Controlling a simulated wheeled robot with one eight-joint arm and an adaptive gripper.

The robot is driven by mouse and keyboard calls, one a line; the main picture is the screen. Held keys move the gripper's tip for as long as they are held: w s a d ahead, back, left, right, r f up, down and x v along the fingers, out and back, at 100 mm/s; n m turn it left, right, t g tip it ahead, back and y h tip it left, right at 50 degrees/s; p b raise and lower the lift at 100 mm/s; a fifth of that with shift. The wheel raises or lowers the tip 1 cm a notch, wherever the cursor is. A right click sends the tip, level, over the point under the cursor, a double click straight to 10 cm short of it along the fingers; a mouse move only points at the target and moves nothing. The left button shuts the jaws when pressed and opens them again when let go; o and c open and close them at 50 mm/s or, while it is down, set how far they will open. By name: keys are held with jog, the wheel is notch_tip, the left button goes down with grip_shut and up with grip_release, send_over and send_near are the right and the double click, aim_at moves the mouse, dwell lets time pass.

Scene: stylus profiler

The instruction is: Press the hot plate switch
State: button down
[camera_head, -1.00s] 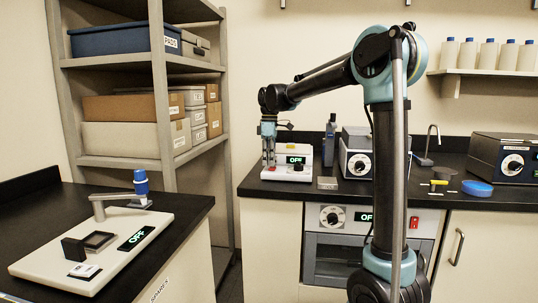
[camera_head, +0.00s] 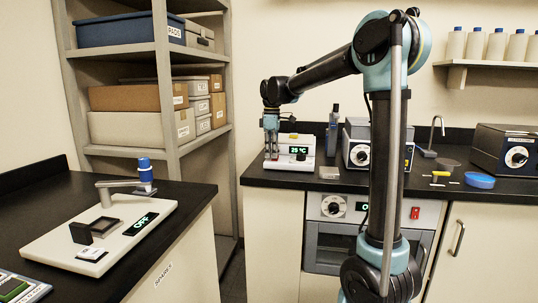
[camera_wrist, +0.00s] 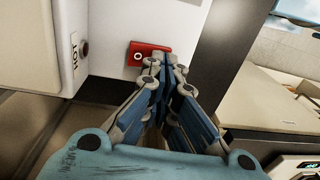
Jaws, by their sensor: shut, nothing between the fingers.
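The hot plate (camera_head: 292,165) is a small white unit on the black back counter. Its display (camera_head: 299,150) is lit and reads 25 °C. In the wrist view its red switch (camera_wrist: 142,53), marked with a small circle, is on a pale face just ahead of my fingertips. My gripper (camera_wrist: 165,62) is shut and empty, with its tips at the lower right of the switch. I cannot tell whether they touch it. In the head view my gripper (camera_head: 271,157) points down at the left front of the hot plate and covers the switch area.
A grey box with a dial (camera_head: 359,153) and a dark bottle (camera_head: 332,132) stand to the right of the hot plate. An oven (camera_head: 335,244) sits under the counter. A shelf rack with boxes (camera_head: 125,128) and a profiler showing OFF (camera_head: 60,243) are at left.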

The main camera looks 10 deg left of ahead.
jog(key=shift+w, duration=0.1)
jog(key=shift+w+r, duration=0.2)
jog(key=shift+w, duration=0.45)
jog(key=shift+r, duration=0.1)
notch_tip(320, 180, up, 14)
jog(key=s, duration=0.1)
jog(key=shift+s+f, duration=0.2)
jog(key=shift+s, duration=0.1)
dwell(0.3)
